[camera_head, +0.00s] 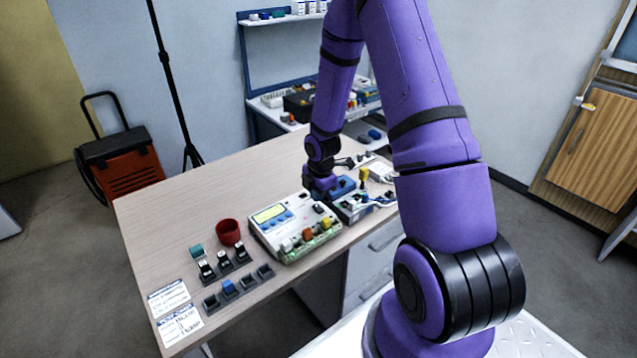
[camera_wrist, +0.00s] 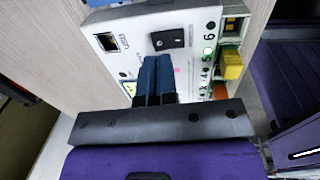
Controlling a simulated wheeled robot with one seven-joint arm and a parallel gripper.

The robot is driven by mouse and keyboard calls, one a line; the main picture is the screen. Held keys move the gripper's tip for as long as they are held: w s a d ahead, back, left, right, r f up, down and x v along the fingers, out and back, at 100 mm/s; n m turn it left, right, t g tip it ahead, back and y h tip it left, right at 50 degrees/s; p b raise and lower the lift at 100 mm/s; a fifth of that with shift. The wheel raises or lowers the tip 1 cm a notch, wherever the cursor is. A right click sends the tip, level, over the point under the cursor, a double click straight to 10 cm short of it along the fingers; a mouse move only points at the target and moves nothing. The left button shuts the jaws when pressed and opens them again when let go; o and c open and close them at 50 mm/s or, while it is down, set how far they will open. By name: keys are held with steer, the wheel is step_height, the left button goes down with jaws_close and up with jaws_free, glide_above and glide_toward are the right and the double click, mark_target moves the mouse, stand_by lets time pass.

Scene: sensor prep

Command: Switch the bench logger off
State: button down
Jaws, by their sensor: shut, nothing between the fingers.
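The bench logger (camera_head: 281,243) is a white box with a lit yellow-green display, standing on the wooden table; its panel (camera_wrist: 190,65) fills the middle of the wrist view. A black rocker switch (camera_wrist: 168,39) sits on that panel, beside a square port (camera_wrist: 106,42). Small green lights glow by the numbers along one edge. My gripper (camera_wrist: 155,62) has its two blue fingers shut together and empty, their tips over the panel just below the switch in the picture. Contact cannot be told. In the head view my wrist is at the logger's far right end, and the fingertips are unclear.
Yellow (camera_wrist: 232,65) and orange plugs line the logger's edge. A red cup (camera_head: 228,232), black holders with small parts (camera_head: 238,288) and printed labels (camera_head: 170,298) lie to its left. Blue and grey devices with cables (camera_head: 352,210) crowd its right. The table's back left is clear.

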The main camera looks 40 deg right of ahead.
mark_target(316, 206)
steer(key=shift+w+f, duration=0.2)
steer(key=shift+f, duration=1.35)
